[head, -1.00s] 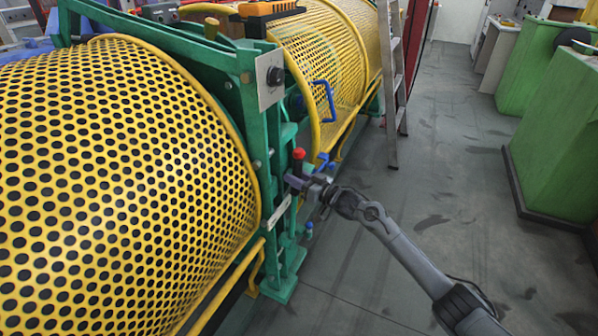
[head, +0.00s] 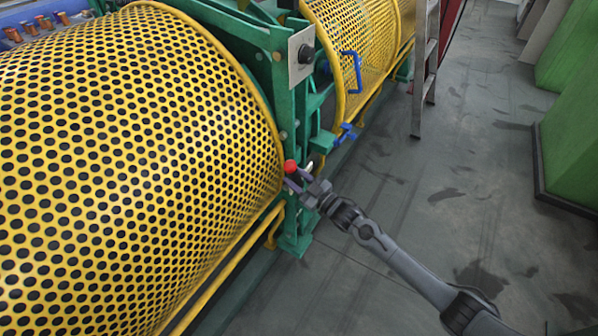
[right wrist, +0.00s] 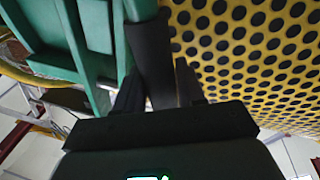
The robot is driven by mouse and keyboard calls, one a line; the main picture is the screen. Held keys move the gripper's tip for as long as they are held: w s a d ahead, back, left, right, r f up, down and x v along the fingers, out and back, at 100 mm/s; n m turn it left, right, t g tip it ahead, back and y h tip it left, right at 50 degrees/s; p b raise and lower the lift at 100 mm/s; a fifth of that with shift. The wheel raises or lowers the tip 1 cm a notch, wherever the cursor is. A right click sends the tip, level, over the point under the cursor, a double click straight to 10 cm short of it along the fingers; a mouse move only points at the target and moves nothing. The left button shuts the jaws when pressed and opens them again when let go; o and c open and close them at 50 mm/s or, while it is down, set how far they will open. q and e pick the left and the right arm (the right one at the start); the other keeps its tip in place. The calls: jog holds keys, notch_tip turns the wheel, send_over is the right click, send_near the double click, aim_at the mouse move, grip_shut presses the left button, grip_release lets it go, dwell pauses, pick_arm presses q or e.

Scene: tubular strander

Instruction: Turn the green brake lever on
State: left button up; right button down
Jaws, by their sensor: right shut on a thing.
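The brake lever has a red knob (head: 291,166) on top and stands beside the green machine frame (head: 283,95), close to the edge of the near yellow perforated cage. My right gripper (head: 298,186) is just below the knob, shut on the lever. In the right wrist view the lever shows as a dark grip (right wrist: 151,60) below a green part, with my right gripper's fingers (right wrist: 160,92) on either side of it. The lever's lower end is hidden in the head view. My left gripper is not in view.
The near yellow cage (head: 130,150) fills the left. A blue handle (head: 352,70) sits on the far cage, with a ladder (head: 420,70) beyond. Green cabinets (head: 575,140) stand at the right. The grey floor between is clear.

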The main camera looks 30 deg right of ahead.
jog(key=shift+a, duration=0.2)
jog(key=c, duration=1)
grip_release()
jog(key=shift+o, duration=1)
jog(key=shift+a, duration=0.1)
jog(key=shift+s+f, duration=0.1)
jog(key=shift+s+d, duration=0.2)
jog(key=shift+s, duration=0.05)
jog(key=p+v, duration=0.3)
jog(key=v, duration=0.7)
jog(key=shift+p, duration=0.3)
jog(key=shift+s, duration=0.15)
